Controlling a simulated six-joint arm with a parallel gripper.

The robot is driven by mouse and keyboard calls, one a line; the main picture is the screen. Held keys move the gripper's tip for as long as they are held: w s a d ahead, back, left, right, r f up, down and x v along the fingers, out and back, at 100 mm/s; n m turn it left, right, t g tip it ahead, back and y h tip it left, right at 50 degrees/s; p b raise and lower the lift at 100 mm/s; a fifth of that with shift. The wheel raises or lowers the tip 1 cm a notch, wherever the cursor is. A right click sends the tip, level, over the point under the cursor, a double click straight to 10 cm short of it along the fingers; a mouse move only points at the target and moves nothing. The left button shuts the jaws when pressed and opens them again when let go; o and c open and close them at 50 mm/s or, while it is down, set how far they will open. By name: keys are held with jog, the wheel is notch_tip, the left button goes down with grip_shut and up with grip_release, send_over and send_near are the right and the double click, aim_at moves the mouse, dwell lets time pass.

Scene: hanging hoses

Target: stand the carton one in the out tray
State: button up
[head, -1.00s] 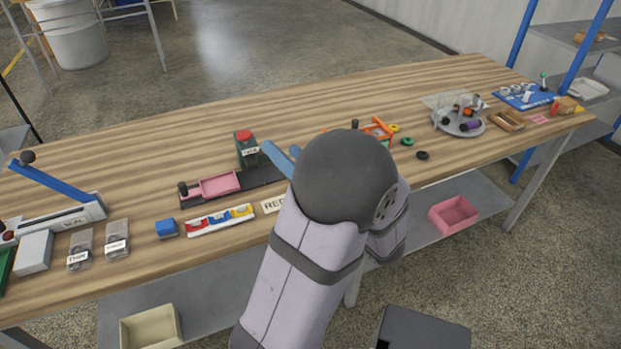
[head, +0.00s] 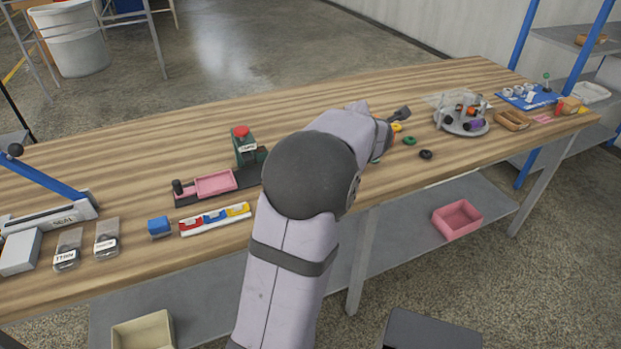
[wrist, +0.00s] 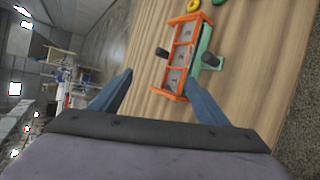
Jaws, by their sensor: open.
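A small tan box (head: 570,105), which may be the carton, sits at the far right end of the bench in the head view. A brown open tray (head: 512,120) lies left of it; I cannot read any label, so I cannot tell which is the out tray. My gripper shows in the wrist view (wrist: 158,78) with its two blue fingers spread and nothing between them. It is above the bench, near an orange rack (wrist: 181,57) with numbered compartments. In the head view my arm hides that rack.
A round grey turntable (head: 462,122) with several items stands between my arm and the brown tray. Green and black rings (head: 425,154) lie before it. A pink tray (head: 215,184) and a green box with red button (head: 243,146) are left. The back of the bench is largely bare.

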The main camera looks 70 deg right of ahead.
jog(key=w+d+f+g+p, duration=0.1)
jog(key=w+f+g+p, duration=0.1)
jog(key=w+f+g, duration=0.15)
jog(key=w+a+g+p, duration=0.1)
jog(key=w+a+g, duration=0.1)
jog(key=w+a+r+g+p, duration=0.1)
jog(key=w+a+g, duration=0.1)
jog(key=a+g, duration=0.1)
jog(key=w+a+g+p, duration=0.2)
jog(key=a+g, duration=0.1)
jog(key=shift+a+r+n+g+y, duration=0.25)
jog(key=shift+r+n+y, duration=0.1)
jog(key=shift+n+y, duration=0.05)
jog(key=shift+g+y, duration=0.5)
jog(key=shift+g, duration=0.3)
jog(key=a+f, duration=0.1)
jog(key=w+a+f, duration=0.1)
jog(key=a, duration=0.1)
jog(key=w+a+f, duration=0.1)
jog(key=a, duration=0.1)
jog(key=shift+w+a+f+p, duration=0.1)
jog(key=shift+w+f+p, duration=0.05)
jog(key=shift+f+p, duration=0.2)
jog(key=shift+a+f, duration=0.15)
jog(key=shift+a, duration=0.25)
jog(key=shift+p+x, duration=0.9)
jog(key=shift+x, duration=2.8)
jog(key=shift+w+d, duration=0.15)
jog(key=shift+w, duration=0.05)
jog(key=c, duration=1.2)
